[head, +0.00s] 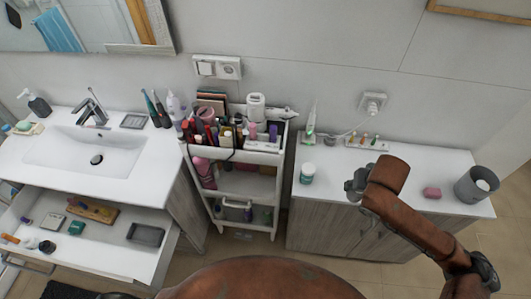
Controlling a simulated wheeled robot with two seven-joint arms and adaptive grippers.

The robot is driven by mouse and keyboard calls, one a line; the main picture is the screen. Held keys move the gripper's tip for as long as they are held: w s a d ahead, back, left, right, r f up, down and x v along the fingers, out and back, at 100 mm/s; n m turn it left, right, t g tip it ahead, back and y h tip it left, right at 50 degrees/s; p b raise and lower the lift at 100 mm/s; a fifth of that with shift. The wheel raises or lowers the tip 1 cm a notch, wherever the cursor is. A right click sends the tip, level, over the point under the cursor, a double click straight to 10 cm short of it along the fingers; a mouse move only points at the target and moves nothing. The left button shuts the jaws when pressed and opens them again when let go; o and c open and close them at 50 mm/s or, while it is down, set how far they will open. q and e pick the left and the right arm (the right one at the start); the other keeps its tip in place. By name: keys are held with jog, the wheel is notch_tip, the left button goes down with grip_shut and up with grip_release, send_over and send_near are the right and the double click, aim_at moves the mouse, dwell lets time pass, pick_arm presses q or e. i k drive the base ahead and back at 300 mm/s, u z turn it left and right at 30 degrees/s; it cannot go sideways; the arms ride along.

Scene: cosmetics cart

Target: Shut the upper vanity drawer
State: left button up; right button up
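The upper vanity drawer (100,257) is pulled out below the white sink counter at the left of the head view. Its inside is visible, with small items lying in it: a wooden tray piece (92,211), a dark grey tray (146,234), a green box (76,228) and several small things. A bar handle (28,264) shows at its front, at the lower left. My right gripper (355,185) is at the end of the brown arm, above the right cabinet and far from the drawer. Its fingers are too small and turned to read. My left gripper is not in view.
A white sink (85,150) sits in the counter above the drawer. A cosmetics cart (243,185), loaded with bottles, stands between the vanity and the right cabinet (325,215). A jar (308,172), pink soap (432,192) and grey cup (477,185) stand on that cabinet.

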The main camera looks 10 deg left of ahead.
aim_at(135, 261)
jog(key=k, duration=0.35)
jog(key=u, duration=2.6)
jog(key=i, duration=0.8)
jog(key=z, duration=0.2)
